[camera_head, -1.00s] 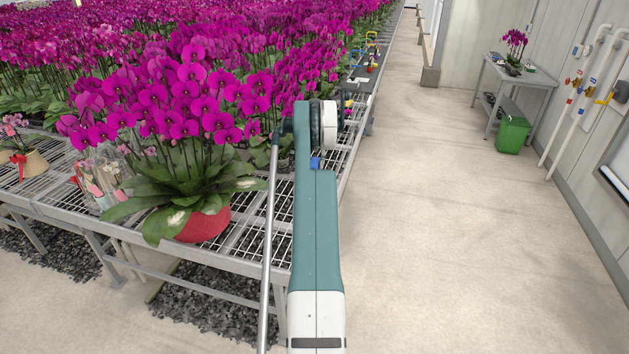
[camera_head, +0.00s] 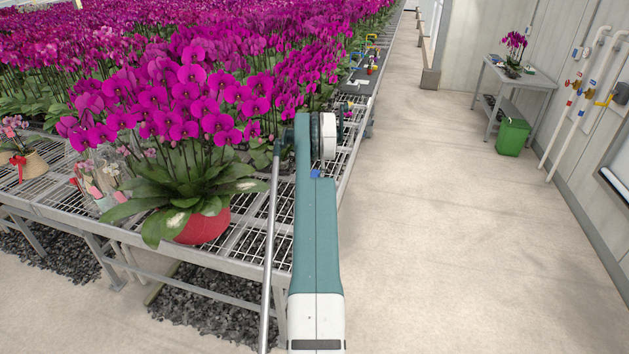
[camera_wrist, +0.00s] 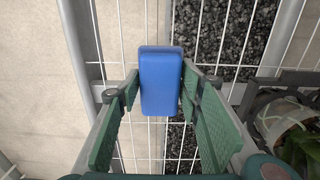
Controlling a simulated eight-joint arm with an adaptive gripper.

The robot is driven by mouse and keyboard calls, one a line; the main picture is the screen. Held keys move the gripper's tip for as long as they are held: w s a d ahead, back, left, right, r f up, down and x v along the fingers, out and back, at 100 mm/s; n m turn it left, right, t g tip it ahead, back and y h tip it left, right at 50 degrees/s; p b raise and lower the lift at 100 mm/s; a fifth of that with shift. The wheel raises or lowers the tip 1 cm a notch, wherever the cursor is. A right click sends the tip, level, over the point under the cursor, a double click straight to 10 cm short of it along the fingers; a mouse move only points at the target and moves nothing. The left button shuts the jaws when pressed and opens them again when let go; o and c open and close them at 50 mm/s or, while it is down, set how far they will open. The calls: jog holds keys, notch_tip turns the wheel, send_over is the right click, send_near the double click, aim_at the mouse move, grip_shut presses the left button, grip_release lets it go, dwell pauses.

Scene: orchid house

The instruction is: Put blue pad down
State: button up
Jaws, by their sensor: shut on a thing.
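The blue pad (camera_wrist: 160,82) is a plain rounded block, seen in the middle of the wrist view. My gripper (camera_wrist: 160,90) is shut on it, one green-lined finger at each side. The pad is over the white wire mesh of the bench (camera_wrist: 127,115), near a grey frame rail; I cannot tell whether it touches the mesh.
A large magenta orchid in a red pot (camera_head: 203,228) stands on the bench left of my arm. A whitish pot (camera_wrist: 283,117) is at the wrist view's right edge. Black tray with small coloured items (camera_head: 358,82) lies farther along the bench. The aisle floor (camera_head: 450,200) is clear.

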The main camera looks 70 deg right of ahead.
jog(key=shift+f, duration=1)
jog(key=shift+f, duration=0.15)
jog(key=o, duration=1)
jog(key=shift+c, duration=0.2)
jog(key=shift+r, duration=0.2)
notch_tip(320, 180, up, 12)
jog(key=shift+p, duration=0.35)
